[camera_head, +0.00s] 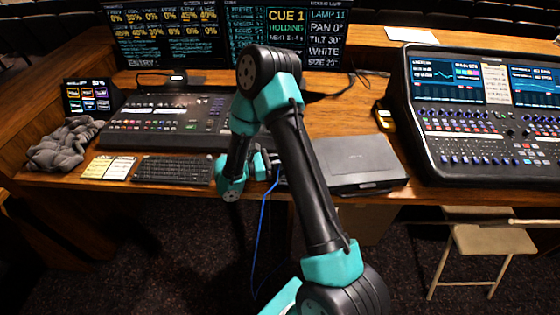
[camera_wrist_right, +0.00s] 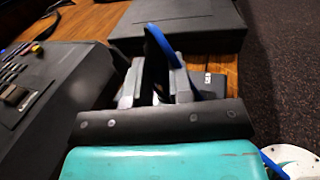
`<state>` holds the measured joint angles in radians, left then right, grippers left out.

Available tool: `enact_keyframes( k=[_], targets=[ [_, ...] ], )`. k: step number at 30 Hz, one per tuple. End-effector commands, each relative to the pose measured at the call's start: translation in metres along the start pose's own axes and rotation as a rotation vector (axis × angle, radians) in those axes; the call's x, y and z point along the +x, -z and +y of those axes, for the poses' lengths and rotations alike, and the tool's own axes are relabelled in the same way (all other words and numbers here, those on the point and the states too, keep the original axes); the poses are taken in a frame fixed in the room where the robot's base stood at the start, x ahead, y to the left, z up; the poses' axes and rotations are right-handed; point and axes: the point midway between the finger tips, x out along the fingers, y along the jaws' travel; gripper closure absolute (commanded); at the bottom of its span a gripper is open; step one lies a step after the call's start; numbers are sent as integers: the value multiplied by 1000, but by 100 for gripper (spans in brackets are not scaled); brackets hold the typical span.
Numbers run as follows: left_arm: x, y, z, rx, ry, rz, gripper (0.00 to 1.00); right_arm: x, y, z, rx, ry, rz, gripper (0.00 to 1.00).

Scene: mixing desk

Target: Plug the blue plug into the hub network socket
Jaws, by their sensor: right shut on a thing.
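My right gripper (camera_head: 273,168) is low over the desk's front edge, between the console on the left and the closed grey case. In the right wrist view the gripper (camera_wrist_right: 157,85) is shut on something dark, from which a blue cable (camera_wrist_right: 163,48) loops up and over. This is the blue plug's place, but its body is mostly hidden between the fingers. The blue cable (camera_head: 262,225) hangs below the desk edge in the head view. A small dark box with a white mark (camera_wrist_right: 209,82) sits right of the fingers; it may be the hub. No socket is visible. My left gripper is not in view.
The lighting console (camera_head: 165,121) and keyboard (camera_head: 173,170) lie left of my gripper. The grey case (camera_head: 350,160) lies right, and a large mixing desk (camera_head: 480,125) stands further right. Grey cloth (camera_head: 63,145) lies far left. Monitors stand behind.

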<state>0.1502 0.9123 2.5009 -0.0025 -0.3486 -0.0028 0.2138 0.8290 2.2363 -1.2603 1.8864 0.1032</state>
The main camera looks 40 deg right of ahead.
Motion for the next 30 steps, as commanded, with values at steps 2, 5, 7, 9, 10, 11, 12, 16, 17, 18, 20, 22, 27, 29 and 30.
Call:
enact_keyframes(
  k=[2,5,7,9,10,11,12,16,17,18,20,22,27,29,30],
  targets=[
    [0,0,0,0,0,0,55,0,1,0,0,0,0,100],
    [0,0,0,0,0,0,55,0,2,0,0,0,0,100],
    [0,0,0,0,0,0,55,0,3,0,0,0,0,100],
    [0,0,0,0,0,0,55,0,4,0,0,0,0,100],
    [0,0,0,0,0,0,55,0,4,0,-1,0,0,100],
    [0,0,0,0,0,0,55,0,4,0,-1,0,0,100],
    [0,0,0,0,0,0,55,0,5,0,-1,0,0,100],
    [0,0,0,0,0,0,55,0,7,0,-1,0,0,100],
    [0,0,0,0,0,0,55,0,7,0,-1,0,0,100],
    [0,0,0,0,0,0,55,0,7,0,-1,0,0,100],
    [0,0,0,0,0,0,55,0,8,0,-1,0,0,100],
    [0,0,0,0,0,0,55,0,9,0,-1,0,0,100],
    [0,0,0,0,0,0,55,0,9,0,0,0,0,69],
    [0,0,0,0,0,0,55,0,9,0,0,0,0,64],
    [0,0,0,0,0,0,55,0,9,0,0,0,0,60]
  ],
)
